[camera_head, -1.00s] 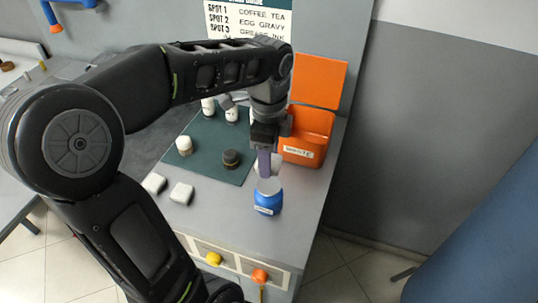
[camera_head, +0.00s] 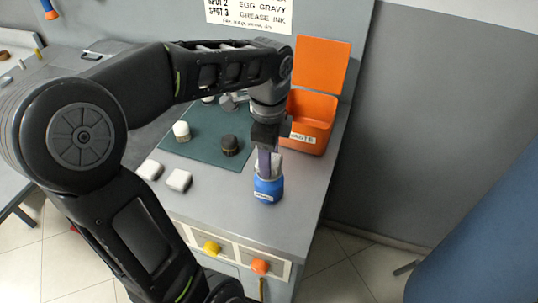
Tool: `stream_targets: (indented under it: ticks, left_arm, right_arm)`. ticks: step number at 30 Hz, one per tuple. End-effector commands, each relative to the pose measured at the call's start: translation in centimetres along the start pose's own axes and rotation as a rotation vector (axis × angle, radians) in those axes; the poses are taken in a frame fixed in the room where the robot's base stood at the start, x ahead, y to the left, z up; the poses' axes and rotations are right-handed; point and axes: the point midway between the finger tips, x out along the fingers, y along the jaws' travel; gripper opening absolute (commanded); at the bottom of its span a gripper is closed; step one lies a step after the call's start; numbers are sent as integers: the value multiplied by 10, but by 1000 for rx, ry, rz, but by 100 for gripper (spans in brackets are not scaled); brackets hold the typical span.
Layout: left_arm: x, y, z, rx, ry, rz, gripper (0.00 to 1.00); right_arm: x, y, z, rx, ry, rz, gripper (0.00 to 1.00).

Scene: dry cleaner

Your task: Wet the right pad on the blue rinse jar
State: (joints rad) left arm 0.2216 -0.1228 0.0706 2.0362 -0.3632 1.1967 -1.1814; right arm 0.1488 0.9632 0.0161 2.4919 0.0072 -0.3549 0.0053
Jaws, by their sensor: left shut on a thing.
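My left gripper (camera_head: 267,164) points straight down, its purple fingers shut on a white pad (camera_head: 276,165). The pad is right at the mouth of the blue rinse jar (camera_head: 267,190), which stands upright with a white label near the counter's right side. The pad and fingers hide the jar's opening, so I cannot tell how far the pad is inside. Two other white pads, one on the left (camera_head: 150,169) and one beside it (camera_head: 178,180), lie on the counter to the left of the jar. My right gripper is not in view.
An orange waste bin (camera_head: 318,107) with a raised lid stands behind the jar. A dark green mat (camera_head: 205,151) holds a white-topped bottle (camera_head: 181,131) and a dark-topped one (camera_head: 229,145). Yellow (camera_head: 211,247) and orange (camera_head: 260,267) knobs are on the counter front.

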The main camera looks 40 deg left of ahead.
Motion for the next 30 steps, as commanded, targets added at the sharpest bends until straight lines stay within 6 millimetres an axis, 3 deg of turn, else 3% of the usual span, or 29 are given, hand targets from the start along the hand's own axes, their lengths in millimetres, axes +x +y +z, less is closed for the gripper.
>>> stream_targets:
  ticks: [30]
  left_arm:
    - [7, 0, 0, 0, 0, 0, 17]
  right_arm:
    - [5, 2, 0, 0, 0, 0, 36]
